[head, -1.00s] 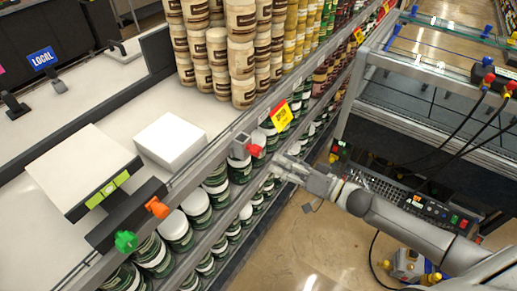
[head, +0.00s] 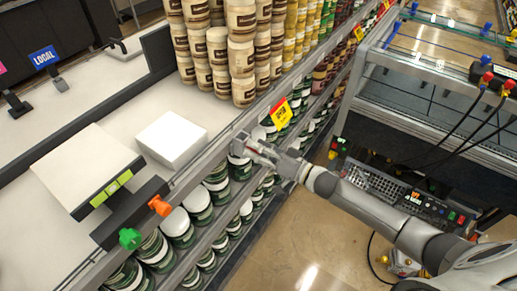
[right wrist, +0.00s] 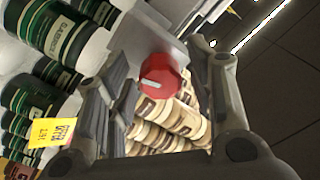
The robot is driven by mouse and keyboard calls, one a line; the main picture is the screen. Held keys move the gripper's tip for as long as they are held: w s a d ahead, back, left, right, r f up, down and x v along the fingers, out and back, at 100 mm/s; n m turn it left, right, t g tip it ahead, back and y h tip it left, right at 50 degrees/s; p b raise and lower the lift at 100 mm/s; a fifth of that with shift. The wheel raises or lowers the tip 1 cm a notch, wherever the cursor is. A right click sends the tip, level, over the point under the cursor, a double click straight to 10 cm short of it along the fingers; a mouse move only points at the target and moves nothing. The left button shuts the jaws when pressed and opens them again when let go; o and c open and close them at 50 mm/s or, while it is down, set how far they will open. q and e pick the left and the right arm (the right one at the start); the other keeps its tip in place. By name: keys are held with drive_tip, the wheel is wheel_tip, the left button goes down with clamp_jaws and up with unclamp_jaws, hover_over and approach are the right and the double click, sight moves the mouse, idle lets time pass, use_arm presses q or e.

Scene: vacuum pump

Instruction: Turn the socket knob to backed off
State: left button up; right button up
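A red faceted knob (right wrist: 163,75) with a pale pointer mark, toward its lower left, sits on a small grey housing (right wrist: 150,38) in the right wrist view. My right gripper (right wrist: 158,55) is open, with one finger on each side of the knob; gaps show between knob and fingers. In the head view my right gripper (head: 250,146) is at the shelf's front rail and hides the red knob. Farther along the rail, a black box (head: 130,212) carries an orange knob (head: 160,205) and a green knob (head: 130,238). My left gripper is not in view.
Jars with green labels (head: 196,203) fill the shelves below the rail. Stacked tan jars (head: 243,50) and a white box (head: 172,140) stand on top. A yellow-red price tag (head: 281,113) is close beside my right gripper. A metal-framed cart (head: 350,95) stands right.

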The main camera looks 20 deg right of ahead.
drive_tip(key=c, duration=0.9)
drive_tip(key=shift+o, duration=0.2)
